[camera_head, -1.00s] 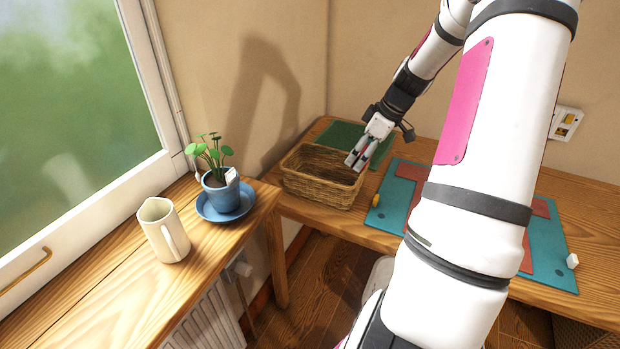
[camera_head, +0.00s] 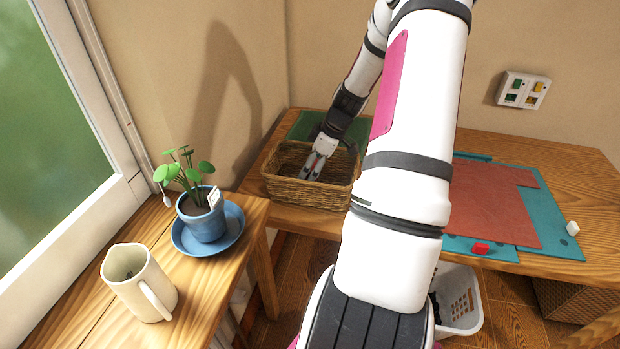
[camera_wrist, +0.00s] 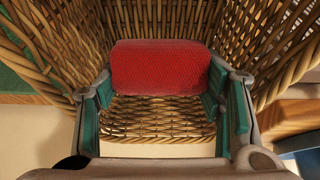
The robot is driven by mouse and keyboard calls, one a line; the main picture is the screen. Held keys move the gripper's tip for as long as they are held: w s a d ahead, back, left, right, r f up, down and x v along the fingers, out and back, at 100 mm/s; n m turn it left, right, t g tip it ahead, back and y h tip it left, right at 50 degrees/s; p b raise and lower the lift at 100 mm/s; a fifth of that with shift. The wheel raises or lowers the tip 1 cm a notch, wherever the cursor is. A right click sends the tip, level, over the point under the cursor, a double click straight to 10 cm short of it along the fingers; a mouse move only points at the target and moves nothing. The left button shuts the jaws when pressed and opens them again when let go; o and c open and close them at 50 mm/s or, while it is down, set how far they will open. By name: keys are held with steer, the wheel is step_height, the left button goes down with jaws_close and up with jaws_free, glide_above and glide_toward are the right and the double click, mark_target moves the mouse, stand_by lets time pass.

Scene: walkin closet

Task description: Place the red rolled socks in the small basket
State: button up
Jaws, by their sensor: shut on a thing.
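The red rolled socks (camera_wrist: 160,67) show in the wrist view as a textured red roll between the two fingers of my gripper (camera_head: 313,172). My gripper is shut on them, with a finger at each end of the roll. The fingers reach down inside the small wicker basket (camera_head: 300,193), which stands at the left end of the wooden desk. Basket walls (camera_wrist: 275,45) rise behind and beside the socks in the wrist view, and woven bottom shows below them. Whether the socks touch the bottom I cannot tell. In the head view the socks are not clearly visible.
A potted plant (camera_head: 203,215) on a blue saucer and a cream jug (camera_head: 139,283) stand on the window-side surface at left. A teal mat (camera_head: 548,215) with a red sheet (camera_head: 490,205) lies on the desk at right. A white laundry basket (camera_head: 460,300) stands below.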

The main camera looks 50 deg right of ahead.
steer(key=shift+f, duration=1.95)
steer(key=shift+f, duration=0.1)
steer(key=o, duration=0.9)
